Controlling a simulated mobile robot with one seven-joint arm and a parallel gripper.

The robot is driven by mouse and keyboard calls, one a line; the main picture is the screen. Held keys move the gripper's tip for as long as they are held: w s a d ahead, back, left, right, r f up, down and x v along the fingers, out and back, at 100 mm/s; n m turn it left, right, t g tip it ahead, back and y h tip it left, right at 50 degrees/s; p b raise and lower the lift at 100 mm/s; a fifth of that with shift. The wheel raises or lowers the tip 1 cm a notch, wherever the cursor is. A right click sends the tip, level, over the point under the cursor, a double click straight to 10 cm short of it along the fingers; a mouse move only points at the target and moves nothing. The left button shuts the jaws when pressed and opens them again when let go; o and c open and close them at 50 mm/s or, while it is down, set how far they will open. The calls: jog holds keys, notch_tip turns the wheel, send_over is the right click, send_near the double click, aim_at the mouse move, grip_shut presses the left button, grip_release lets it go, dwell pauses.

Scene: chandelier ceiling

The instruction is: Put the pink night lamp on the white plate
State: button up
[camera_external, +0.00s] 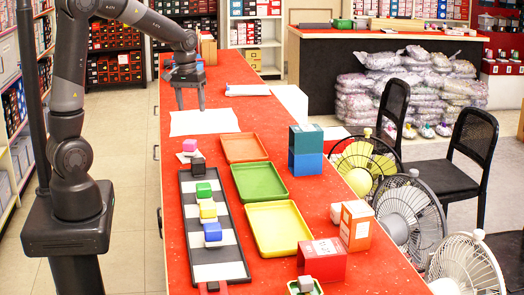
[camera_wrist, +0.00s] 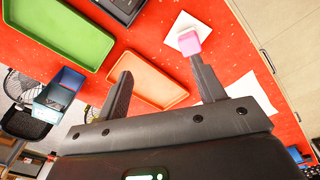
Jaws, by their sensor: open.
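A small pink block-like thing (camera_external: 189,145), the only pink thing that could be the night lamp, is on the red counter. In the wrist view the pink thing (camera_wrist: 189,42) overlaps the edge of a small white square (camera_wrist: 182,24), which may be the plate; I cannot tell whether it rests on it. The white square (camera_external: 182,157) also shows in the external view. My gripper (camera_external: 191,107) is open and empty above a larger white sheet (camera_external: 205,122), farther along the counter than the pink thing. Its spread fingers (camera_wrist: 160,67) show in the wrist view, one tip beside the pink thing in the picture.
Orange (camera_external: 243,148), green (camera_external: 259,182) and yellow (camera_external: 278,228) trays line the counter. A black-and-white board (camera_external: 219,272) holds several coloured blocks. A dark grey block (camera_external: 198,164) is near the pink thing. Blue boxes (camera_external: 305,150) and fans (camera_external: 408,215) are at the right.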

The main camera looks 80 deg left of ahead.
jog(key=s+d+r+m+t, duration=0.1)
jog(key=s+d+r+m, duration=0.15)
jog(key=d, duration=0.45)
jog(key=s+d+r+m+t, duration=0.1)
jog(key=d+r+m, duration=0.25)
jog(key=d, duration=0.35)
jog(key=s+d+r+m+t, duration=0.1)
jog(key=s+d+m+t, duration=0.1)
jog(key=s+d+m, duration=0.3)
jog(key=s+d, duration=0.4)
jog(key=d, duration=0.3)
jog(key=shift+r+t, duration=0.3)
jog(key=shift+r, duration=0.1)
